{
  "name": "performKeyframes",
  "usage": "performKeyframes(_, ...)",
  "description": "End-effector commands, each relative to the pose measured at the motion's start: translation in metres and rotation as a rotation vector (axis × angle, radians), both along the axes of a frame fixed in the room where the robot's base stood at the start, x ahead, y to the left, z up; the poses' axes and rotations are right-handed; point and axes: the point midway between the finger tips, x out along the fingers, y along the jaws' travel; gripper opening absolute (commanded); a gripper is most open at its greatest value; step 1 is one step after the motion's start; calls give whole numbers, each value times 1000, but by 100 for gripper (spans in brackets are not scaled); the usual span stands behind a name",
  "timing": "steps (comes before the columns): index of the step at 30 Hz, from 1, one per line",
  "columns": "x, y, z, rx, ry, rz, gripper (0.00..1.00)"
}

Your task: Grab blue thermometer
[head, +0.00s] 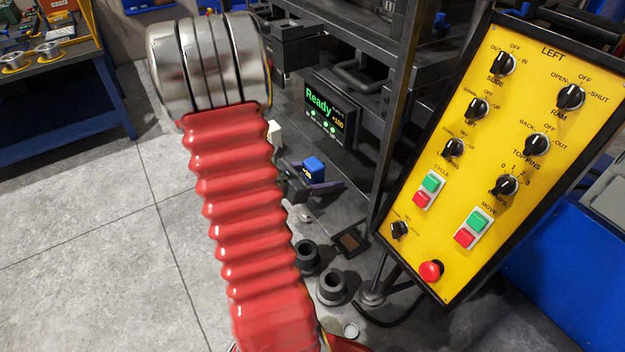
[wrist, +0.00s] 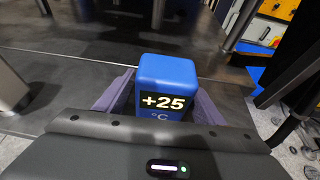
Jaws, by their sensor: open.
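The blue thermometer (wrist: 168,72) is a rounded blue block with a lit "+25 °C" display facing the wrist camera. It stands upright on the dark surface, with its lower part hidden by my gripper's body. My gripper (wrist: 163,96) is open, with one purple finger to the left of the thermometer and one to the right. I cannot tell whether either finger touches it. In the head view the thermometer (head: 313,167) shows small beside the purple finger of my gripper (head: 309,181), just right of my red arm sleeve.
A yellow control panel (head: 500,145) with knobs and buttons stands at the right. A screen reading "Ready" (head: 327,115) is on the press behind the thermometer. A dark press column (head: 396,110) rises right of it. Dark round parts (head: 333,287) lie nearer. Grey floor at left is clear.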

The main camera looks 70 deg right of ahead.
Motion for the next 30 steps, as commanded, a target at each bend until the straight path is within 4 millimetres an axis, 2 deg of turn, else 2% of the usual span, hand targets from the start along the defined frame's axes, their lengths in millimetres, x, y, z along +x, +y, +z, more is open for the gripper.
performKeyframes(3, 0, 0, 0, 0, 0, 0, 62)
performKeyframes(26, 0, 0, 0, 0, 0, 0, 9)
performKeyframes(30, 0, 0, 0, -1, 0, 1, 9)
